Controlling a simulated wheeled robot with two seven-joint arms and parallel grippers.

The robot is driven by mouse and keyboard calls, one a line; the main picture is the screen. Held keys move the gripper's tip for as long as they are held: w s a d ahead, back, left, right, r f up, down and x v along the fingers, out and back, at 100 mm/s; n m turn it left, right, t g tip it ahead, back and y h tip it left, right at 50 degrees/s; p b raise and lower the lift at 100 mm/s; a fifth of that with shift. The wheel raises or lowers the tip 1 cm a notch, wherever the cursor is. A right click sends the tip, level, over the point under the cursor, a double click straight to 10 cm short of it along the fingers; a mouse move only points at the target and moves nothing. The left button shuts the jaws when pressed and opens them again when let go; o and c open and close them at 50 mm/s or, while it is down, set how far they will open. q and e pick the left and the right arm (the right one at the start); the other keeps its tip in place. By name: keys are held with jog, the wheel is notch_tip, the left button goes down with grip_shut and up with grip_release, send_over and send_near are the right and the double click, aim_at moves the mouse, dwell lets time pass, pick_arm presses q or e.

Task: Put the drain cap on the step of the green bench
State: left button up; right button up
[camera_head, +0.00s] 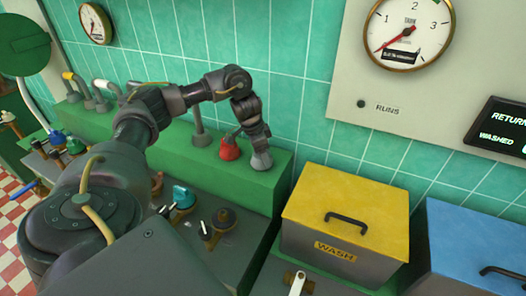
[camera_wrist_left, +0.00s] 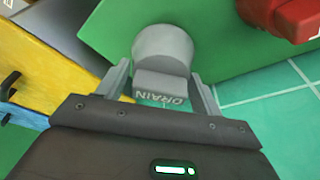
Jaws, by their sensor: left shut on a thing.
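The drain cap (camera_head: 261,161) is grey, with a wide round base and a block marked DRAIN. In the left wrist view the drain cap (camera_wrist_left: 163,48) sits between the two fingers. My left gripper (camera_head: 256,145) is shut on its block; the gripper also shows in the left wrist view (camera_wrist_left: 163,85). The cap's wide end faces the green step (camera_head: 258,193) of the bench, near its right end. It is at or just above the surface; I cannot tell whether it touches. My right gripper is not in view.
A red cap (camera_head: 229,150) stands on the step just left of the drain cap. A grey upright handle (camera_head: 198,128) is further left. The yellow-lidded WASH box (camera_head: 345,215) stands to the right, beside a blue-lidded box (camera_head: 478,240). The tiled wall (camera_head: 290,95) rises behind.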

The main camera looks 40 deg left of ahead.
pick_arm(q)
jog(key=shift+f, duration=0.4)
jog(key=o, duration=1)
jog(key=shift+r, duration=0.1)
jog(key=shift+a+r, duration=0.1)
jog(key=shift+r, duration=0.25)
jog(key=p+v, duration=0.2)
jog(key=v, duration=0.8)
jog(key=shift+s+p, duration=0.15)
jog(key=shift+p, duration=0.15)
jog(key=shift+f, duration=0.1)
